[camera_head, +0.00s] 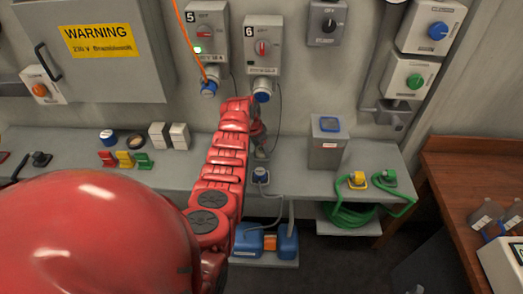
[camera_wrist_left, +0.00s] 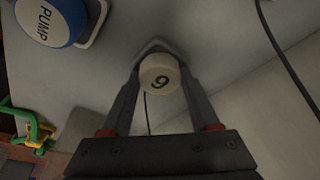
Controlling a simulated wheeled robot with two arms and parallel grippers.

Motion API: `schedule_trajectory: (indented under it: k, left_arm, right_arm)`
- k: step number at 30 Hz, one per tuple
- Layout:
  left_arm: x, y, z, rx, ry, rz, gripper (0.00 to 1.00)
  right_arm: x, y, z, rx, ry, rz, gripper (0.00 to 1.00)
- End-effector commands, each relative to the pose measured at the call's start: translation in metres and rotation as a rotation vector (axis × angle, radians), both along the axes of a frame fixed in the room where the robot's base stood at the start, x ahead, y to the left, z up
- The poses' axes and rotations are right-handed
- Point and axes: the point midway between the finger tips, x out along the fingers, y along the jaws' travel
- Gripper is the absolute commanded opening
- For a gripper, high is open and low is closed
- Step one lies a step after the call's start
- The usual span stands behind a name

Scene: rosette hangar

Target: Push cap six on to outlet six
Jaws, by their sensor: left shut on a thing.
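Outlet six (camera_head: 263,45) is a grey wall box marked 6 with a red switch. Its socket (camera_head: 263,90) below has a blue ring and faces down and outward. My left gripper (camera_head: 259,148) is below that socket, close above the bench. In the left wrist view my left gripper (camera_wrist_left: 158,85) is shut on a pale round cap (camera_wrist_left: 160,75) marked 6, held between the fingertips. The cap is apart from the outlet and cannot be made out clearly in the head view. My right gripper is not in view.
A plug marked PUMP (camera_wrist_left: 47,20) stands beside the gripper. Outlet five (camera_head: 206,35), with an orange cable, is left of outlet six. The grey bench (camera_head: 300,182) bears a grey box (camera_head: 328,145) and green-cabled plugs (camera_head: 357,179) at right. A thin dark cord hangs by outlet six.

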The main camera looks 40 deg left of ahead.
Motion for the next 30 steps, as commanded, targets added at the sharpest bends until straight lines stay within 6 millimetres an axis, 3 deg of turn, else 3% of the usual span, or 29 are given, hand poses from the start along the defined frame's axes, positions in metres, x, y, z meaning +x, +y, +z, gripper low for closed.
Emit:
schedule_trajectory:
  k: [14, 23, 30]
  left_arm:
    - [-0.008, -0.004, 0.005, 0.002, 0.002, -0.003, 0.13]
    - [-0.006, -0.003, 0.070, 0.004, -0.004, -0.001, 0.13]
    - [-0.034, -0.020, 0.073, 0.005, 0.000, -0.003, 0.13]
  right_arm:
    - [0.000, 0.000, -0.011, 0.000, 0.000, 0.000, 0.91]
    - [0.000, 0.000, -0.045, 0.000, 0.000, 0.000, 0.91]
    - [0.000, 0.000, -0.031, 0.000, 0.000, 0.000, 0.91]
